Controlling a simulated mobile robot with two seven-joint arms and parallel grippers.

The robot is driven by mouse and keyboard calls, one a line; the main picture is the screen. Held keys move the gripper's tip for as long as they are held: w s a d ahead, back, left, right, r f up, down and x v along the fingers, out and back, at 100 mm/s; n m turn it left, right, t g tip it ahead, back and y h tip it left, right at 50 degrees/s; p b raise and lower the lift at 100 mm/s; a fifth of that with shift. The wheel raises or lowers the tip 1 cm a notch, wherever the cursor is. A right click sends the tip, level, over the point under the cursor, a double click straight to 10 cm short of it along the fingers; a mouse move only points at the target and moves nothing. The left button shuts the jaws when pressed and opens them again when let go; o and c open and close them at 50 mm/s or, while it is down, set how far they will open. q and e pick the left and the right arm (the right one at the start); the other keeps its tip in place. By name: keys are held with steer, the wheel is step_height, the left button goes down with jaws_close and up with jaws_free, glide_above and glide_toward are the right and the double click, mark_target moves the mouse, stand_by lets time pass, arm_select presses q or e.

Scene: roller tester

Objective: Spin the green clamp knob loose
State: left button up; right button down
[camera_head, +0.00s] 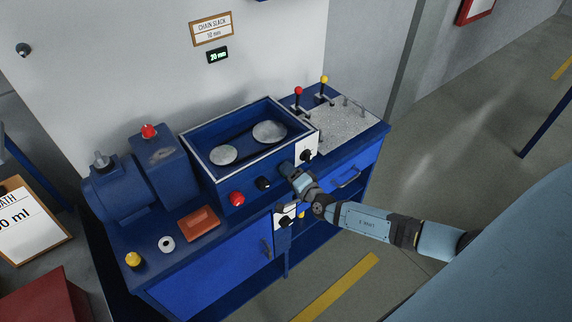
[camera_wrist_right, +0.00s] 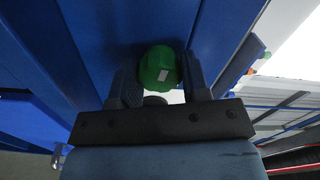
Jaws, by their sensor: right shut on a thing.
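The green clamp knob (camera_wrist_right: 158,67) shows in the right wrist view, with a small white mark on its face. My right gripper (camera_wrist_right: 160,85) is shut on it, one finger on each side. In the head view my right gripper (camera_head: 289,170) is at the front right of the blue open-topped box (camera_head: 222,170). It hides the green knob there. Two pale discs (camera_head: 269,131) lie inside the box. My left gripper is not in view.
A red knob (camera_head: 237,198) and a black knob (camera_head: 263,183) sit left of my right gripper. A blue motor (camera_head: 120,190), an orange tray (camera_head: 199,222) and a white ring (camera_head: 167,243) are further left. Two levers (camera_head: 298,92) stand at the back right. Floor to the right is open.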

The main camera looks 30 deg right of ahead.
steer(key=shift+r+n+p, duration=0.1)
steer(key=shift+n+p, duration=0.45)
steer(key=shift+n, duration=0.85)
steer(key=shift+r+n+p, duration=0.1)
steer(key=shift+n+p, duration=1.1)
steer(key=shift+n, duration=0.2)
steer(key=shift+f+n, duration=0.2)
steer(key=shift+n, duration=0.6)
steer(key=shift+a+f+n, duration=0.1)
steer(key=shift+f+n, duration=0.05)
steer(key=shift+n, duration=0.45)
steer(key=c, duration=0.6)
jaws_free()
steer(key=shift+r+n, duration=0.25)
steer(key=shift+n, duration=0.05)
steer(key=o, duration=0.3)
steer(key=shift+f, duration=0.1)
